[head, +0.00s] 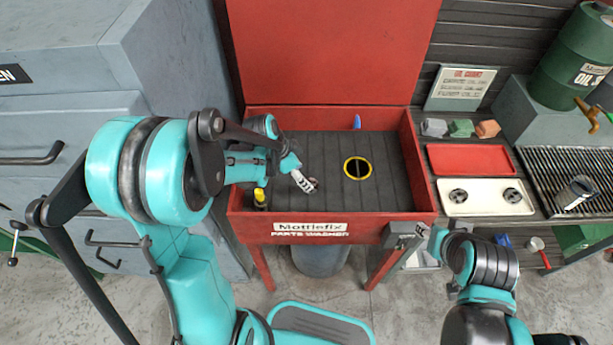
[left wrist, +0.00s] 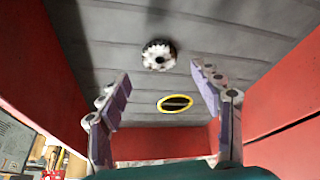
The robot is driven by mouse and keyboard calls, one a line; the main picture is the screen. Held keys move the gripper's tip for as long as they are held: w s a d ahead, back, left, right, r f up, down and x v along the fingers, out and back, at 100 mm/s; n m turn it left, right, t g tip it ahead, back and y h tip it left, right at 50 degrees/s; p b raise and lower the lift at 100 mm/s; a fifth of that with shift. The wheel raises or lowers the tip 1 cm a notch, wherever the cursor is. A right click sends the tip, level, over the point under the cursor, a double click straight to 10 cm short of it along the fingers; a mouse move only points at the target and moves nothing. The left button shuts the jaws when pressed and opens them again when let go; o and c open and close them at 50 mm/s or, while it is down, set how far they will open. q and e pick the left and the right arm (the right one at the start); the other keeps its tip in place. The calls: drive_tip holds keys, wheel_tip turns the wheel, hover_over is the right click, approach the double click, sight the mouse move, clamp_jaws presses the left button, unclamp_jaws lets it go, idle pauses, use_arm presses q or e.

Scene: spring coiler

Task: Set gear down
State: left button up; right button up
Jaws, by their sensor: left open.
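The gear (left wrist: 158,55) is a small toothed disc, dark with a pale toothed rim, lying on the grey ribbed floor of the red parts washer (head: 330,230). In the head view the gear (head: 314,184) is mostly hidden beside my left gripper's fingers. My left gripper (head: 303,182) is inside the washer; in the left wrist view its fingers (left wrist: 160,75) are spread with nothing between them, and the gear appears beyond their tips. My right gripper (head: 408,236) is at the washer's front right corner; its jaw state is unclear.
A yellow-ringed drain (head: 357,158) is in the washer floor, right of the gear. A white tray (head: 483,209) with two dark round parts and a red tray (head: 470,147) lie on the bench to the right. A yellow-and-black item (head: 260,199) stands at the washer's left.

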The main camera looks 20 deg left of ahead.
use_arm(q)
drive_tip(key=s+r+n+t+y+p, duration=0.2)
drive_tip(key=s+r+n, duration=0.8)
drive_tip(key=s+r, duration=0.5)
drive_tip(key=shift+a+r+t+y, duration=0.3)
drive_tip(key=shift+t+y, duration=0.5)
drive_tip(key=shift+t, duration=0.4)
idle(1.2)
